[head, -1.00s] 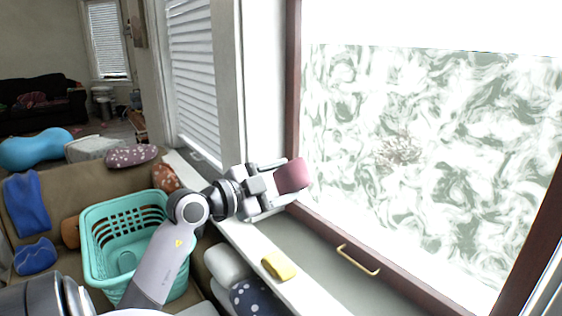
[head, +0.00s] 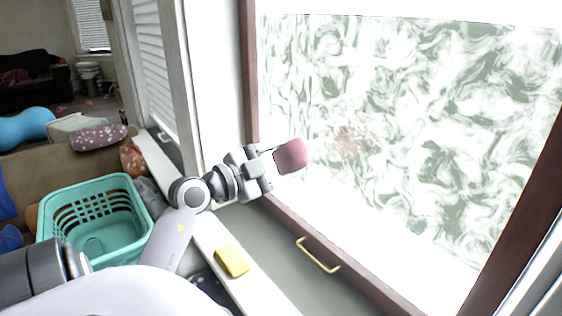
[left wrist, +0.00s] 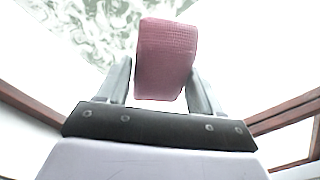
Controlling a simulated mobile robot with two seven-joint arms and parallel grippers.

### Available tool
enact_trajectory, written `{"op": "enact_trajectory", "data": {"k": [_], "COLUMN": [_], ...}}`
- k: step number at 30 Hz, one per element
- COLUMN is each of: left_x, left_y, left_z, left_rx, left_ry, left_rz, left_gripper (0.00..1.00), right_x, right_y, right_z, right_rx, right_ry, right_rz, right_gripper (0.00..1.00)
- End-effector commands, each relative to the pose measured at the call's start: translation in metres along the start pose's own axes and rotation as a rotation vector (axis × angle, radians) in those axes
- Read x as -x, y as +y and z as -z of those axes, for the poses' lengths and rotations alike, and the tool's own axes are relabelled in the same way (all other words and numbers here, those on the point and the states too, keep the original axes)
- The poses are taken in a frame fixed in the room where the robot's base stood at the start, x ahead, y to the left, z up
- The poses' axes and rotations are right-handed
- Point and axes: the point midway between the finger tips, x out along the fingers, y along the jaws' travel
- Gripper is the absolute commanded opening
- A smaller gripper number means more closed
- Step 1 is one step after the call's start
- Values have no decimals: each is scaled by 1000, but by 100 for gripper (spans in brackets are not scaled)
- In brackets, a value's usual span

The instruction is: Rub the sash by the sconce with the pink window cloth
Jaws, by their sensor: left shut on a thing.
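My left gripper (head: 272,162) is shut on the pink window cloth (head: 292,156), a folded pad held out before the window. In the left wrist view the cloth (left wrist: 166,58) sits between the two fingers (left wrist: 160,88). The window sash (head: 252,75) has a dark brown frame, with a brass handle (head: 318,256) on its lower rail. Its pane (head: 420,120) shows white and grey-green swirls, with a brownish smudge (head: 347,140) right of the cloth. I cannot tell whether the cloth touches the pane. No sconce shows. My right gripper is not in view.
A yellow sponge-like block (head: 232,262) lies on the white sill ledge below my left arm. A turquoise laundry basket (head: 95,190) stands on the brown sofa at left. A speckled mauve cushion (head: 98,138) lies behind it.

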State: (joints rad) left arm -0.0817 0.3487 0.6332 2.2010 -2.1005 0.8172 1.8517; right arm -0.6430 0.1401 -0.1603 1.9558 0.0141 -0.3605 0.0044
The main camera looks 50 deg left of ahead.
Motion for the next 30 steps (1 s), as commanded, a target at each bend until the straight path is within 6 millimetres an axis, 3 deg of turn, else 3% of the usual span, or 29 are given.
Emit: {"op": "enact_trajectory", "data": {"k": [5, 18, 30], "left_x": [-7, -50, -60], "left_y": [0, 0, 0], "left_z": [0, 0, 0], "left_rx": [1, 1, 0], "left_ry": [2, 2, 0], "left_rz": [0, 1, 0], "left_gripper": [42, 42, 42], "right_x": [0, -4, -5], "right_y": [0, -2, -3], "right_z": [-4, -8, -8], "right_rx": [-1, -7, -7], "right_ry": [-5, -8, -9], "right_rz": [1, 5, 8], "right_gripper": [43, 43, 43]}}
